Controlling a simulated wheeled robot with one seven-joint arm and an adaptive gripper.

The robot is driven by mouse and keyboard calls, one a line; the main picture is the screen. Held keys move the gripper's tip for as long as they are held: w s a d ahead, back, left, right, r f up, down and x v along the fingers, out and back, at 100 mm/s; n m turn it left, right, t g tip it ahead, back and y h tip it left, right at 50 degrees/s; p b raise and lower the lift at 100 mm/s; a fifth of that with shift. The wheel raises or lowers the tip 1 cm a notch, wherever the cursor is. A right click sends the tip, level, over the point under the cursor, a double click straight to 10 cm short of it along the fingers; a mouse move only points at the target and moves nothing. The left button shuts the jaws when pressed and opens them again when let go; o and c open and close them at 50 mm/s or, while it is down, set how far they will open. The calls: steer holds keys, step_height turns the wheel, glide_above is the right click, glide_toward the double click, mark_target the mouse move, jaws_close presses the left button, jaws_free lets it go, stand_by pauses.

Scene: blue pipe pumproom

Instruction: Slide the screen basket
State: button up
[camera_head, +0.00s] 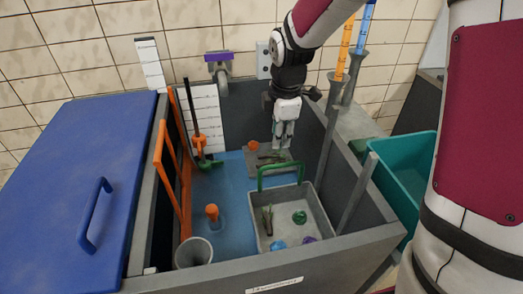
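The screen basket (330,222) is a grey open tray with a green arched handle (280,168) on its far side. It sits inside the dark grey tank (352,246), toward the right front. Green, blue and purple bits and a brown twig-like piece lie in it. My gripper (282,144) points down just above and behind the green handle, with its fingers close together. I cannot tell whether the fingers touch the handle or whether anything is between them.
A blue lid (75,190) with a handle lies at left. An orange frame (172,185) and a green-ended scoop (205,160) stand at the tank's left. A grey cup (193,253) is at the front left. A teal bin (405,170) stands outside right.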

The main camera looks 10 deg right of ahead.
mark_target(274, 166)
steer(key=w+f, duration=0.1)
steer(key=f, duration=0.3)
steer(key=f+b, duration=0.1)
steer(key=f, duration=0.4)
steer(key=w+f, duration=0.1)
steer(key=f, duration=0.3)
steer(key=shift+w+f+b, duration=0.2)
steer(key=shift+w+b, duration=0.1)
steer(key=shift+b, duration=0.1)
jaws_close()
